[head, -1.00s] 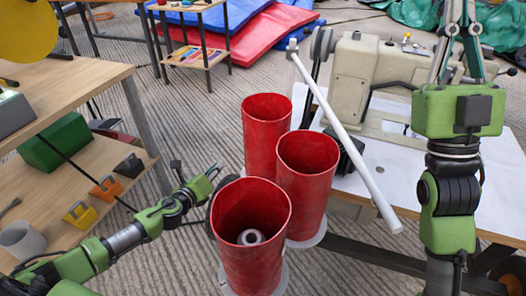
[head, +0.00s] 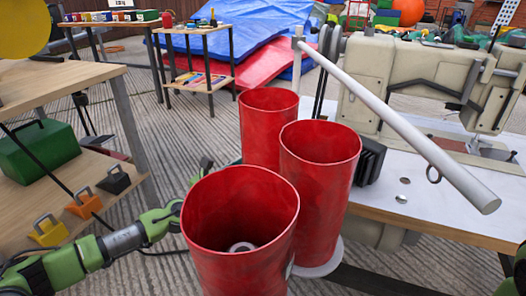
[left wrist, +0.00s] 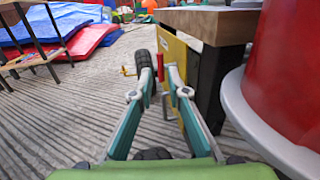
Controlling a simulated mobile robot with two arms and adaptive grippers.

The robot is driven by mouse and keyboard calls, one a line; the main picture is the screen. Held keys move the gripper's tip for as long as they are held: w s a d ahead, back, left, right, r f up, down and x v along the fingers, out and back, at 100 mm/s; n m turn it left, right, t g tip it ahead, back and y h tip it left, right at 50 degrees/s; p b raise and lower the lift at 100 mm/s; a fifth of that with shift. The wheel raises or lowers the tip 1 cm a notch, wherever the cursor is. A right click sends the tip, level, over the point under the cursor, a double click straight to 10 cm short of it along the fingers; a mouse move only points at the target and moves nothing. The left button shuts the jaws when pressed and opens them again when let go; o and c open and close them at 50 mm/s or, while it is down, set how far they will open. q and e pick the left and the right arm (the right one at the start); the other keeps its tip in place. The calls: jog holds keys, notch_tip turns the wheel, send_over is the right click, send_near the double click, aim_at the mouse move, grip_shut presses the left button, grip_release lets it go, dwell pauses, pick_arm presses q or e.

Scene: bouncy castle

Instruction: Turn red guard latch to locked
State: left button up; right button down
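A small red upright bar (left wrist: 160,66), which looks like the red guard latch, shows in the left wrist view by the edge of a yellow panel (left wrist: 175,52).
Three tall red cylinders (head: 240,235) on pale round bases stand close by my left arm. The sewing machine's table (head: 420,195) is to the right, with a white rod slanting above it. A wooden shelf (head: 60,85) stands left. Grey floor is open beyond.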

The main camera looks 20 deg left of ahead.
pick_arm(q)
jog(key=b+x, duration=0.3)
jog(key=x, duration=0.7)
jog(key=shift+w+d, duration=0.1)
grip_shut()
